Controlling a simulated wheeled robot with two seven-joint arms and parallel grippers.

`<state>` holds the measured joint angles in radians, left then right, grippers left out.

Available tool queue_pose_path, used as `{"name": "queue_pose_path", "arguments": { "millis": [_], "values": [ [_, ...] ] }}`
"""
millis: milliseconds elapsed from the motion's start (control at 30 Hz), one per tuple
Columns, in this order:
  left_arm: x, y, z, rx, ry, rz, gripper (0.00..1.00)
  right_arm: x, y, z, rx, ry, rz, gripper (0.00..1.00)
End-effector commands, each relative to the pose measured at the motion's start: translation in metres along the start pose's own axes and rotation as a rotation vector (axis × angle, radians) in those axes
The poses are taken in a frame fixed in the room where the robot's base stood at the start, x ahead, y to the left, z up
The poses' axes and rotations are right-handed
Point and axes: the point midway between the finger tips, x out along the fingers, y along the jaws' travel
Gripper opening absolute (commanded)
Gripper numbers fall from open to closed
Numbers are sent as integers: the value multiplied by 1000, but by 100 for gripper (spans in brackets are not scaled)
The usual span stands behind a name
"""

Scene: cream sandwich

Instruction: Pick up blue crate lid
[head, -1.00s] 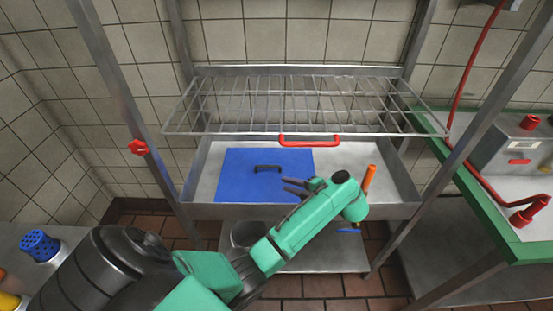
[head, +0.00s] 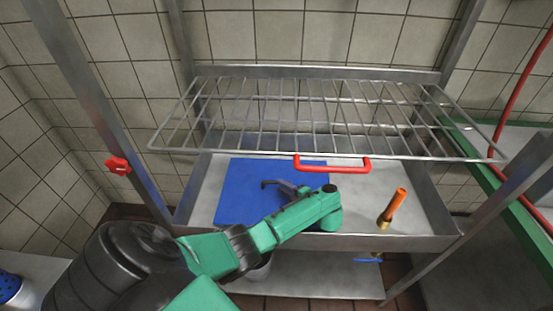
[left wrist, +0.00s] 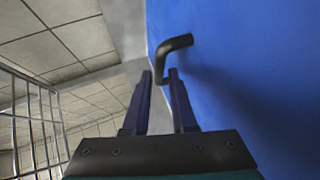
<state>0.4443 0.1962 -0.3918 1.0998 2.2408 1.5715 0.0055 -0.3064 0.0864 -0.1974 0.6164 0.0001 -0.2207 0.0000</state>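The blue crate lid (head: 240,190) lies flat in the left part of a metal sink (head: 420,212). Its black handle (head: 268,183) is partly hidden by my left gripper (head: 284,187) in the head view. In the left wrist view the blue lid (left wrist: 255,80) fills the right side, and the black handle (left wrist: 176,43) is just past the fingertips. My left gripper (left wrist: 160,73) is open, with a clear gap between its fingers and nothing held. I cannot tell whether a finger touches the handle. My right gripper is not in view.
A wire rack (head: 300,112) with a red front handle (head: 333,168) sits above the sink. Metal posts (head: 95,105) flank the sink. A lower shelf (head: 310,275) lies beneath.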

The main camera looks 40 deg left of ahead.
Motion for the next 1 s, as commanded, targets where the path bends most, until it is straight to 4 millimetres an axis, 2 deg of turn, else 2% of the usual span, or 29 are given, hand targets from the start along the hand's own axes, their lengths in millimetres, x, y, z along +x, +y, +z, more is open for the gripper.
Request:
{"name": "queue_pose_path", "arguments": {
  "millis": [100,200,400,433,500,1000],
  "values": [
    [28,-1,0,0,3,2,25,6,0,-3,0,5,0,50],
    [40,0,0,-2,2,0,25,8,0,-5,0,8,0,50],
    [41,0,0,-2,1,-1,25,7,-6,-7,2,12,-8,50],
    [41,0,0,-2,1,-1,21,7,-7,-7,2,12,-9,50],
    [41,0,0,-1,1,-1,0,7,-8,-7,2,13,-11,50],
    [40,0,0,-3,1,-2,0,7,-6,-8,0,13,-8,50]
  ]
}}
